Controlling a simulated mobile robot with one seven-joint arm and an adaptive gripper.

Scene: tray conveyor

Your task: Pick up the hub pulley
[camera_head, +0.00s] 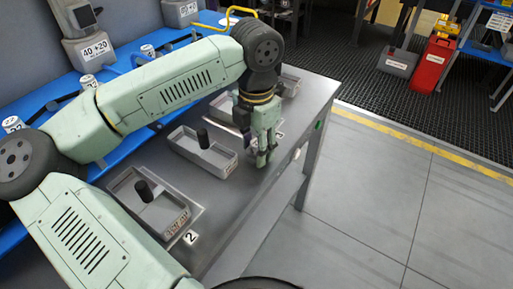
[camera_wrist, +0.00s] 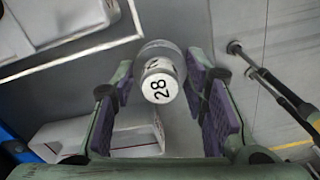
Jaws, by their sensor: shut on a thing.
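The hub pulley (camera_wrist: 163,62) shows in the wrist view as a round grey metal piece with a white end disc marked 28. My gripper (camera_wrist: 160,88) has its purple-padded fingers on both sides of it and is shut on it. In the head view my gripper (camera_head: 262,157) points down over the grey table near its right edge, to the right of the middle tray. The pulley cannot be made out clearly there.
A grey tray (camera_head: 226,170) with a black knob lies left of my gripper. Another tray (camera_head: 166,230) with a black knob is nearer the front, and one (camera_head: 290,80) lies behind. A blue conveyor (camera_head: 60,92) carries several white-topped cylinders. Open floor lies right.

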